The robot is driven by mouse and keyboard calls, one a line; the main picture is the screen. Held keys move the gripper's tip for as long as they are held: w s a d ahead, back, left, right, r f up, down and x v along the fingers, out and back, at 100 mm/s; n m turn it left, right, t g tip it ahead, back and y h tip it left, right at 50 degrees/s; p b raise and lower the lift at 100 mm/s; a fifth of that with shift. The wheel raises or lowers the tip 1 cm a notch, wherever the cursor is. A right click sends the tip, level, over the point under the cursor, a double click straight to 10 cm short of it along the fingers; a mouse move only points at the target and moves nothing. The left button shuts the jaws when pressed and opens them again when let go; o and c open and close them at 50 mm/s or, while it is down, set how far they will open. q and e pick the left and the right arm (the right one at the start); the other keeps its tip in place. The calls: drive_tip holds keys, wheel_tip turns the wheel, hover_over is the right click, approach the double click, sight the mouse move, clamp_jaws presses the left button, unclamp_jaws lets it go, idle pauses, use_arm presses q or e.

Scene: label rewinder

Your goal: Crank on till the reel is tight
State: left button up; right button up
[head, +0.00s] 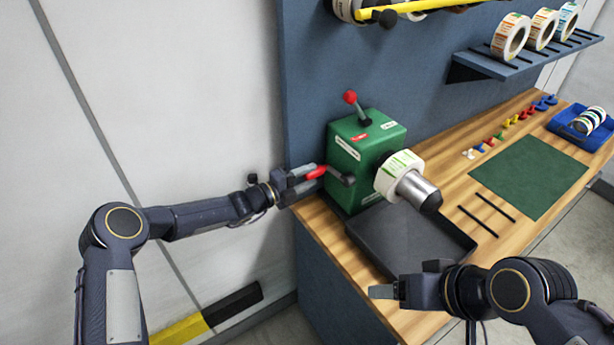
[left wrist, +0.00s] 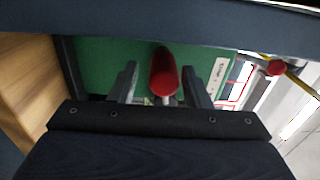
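The green rewinder (head: 362,150) stands on the wooden bench, with a red-knobbed lever on top. Its crank has a red handle (head: 316,172) on a dark arm at the left side of the box. A white label reel (head: 393,172) sits around the metal spindle (head: 416,189); how tight it is wound cannot be told. My left gripper (head: 304,179) is at the crank handle. In the left wrist view the red handle (left wrist: 163,72) lies between the open fingers, with a gap on either side. My right gripper (head: 383,291) is over the bench's front edge, apart from the rewinder; its opening is unclear.
A black tray (head: 410,238) lies below the spindle. Two black rods (head: 487,214), a green mat (head: 530,176), small coloured pieces and a blue bin (head: 583,141) with rolls are farther right. A wall shelf (head: 510,67) holds label rolls. The blue back panel stands close behind the rewinder.

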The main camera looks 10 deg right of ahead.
use_arm(q)
drive_tip(key=shift+o, duration=0.3)
drive_tip(key=shift+r, duration=0.1)
drive_tip(key=shift+a, duration=0.1)
drive_tip(key=b+v, duration=0.2)
drive_tip(key=v, duration=0.5)
drive_tip(key=shift+s+a, duration=0.2)
drive_tip(key=shift+a, duration=0.1)
idle(0.7)
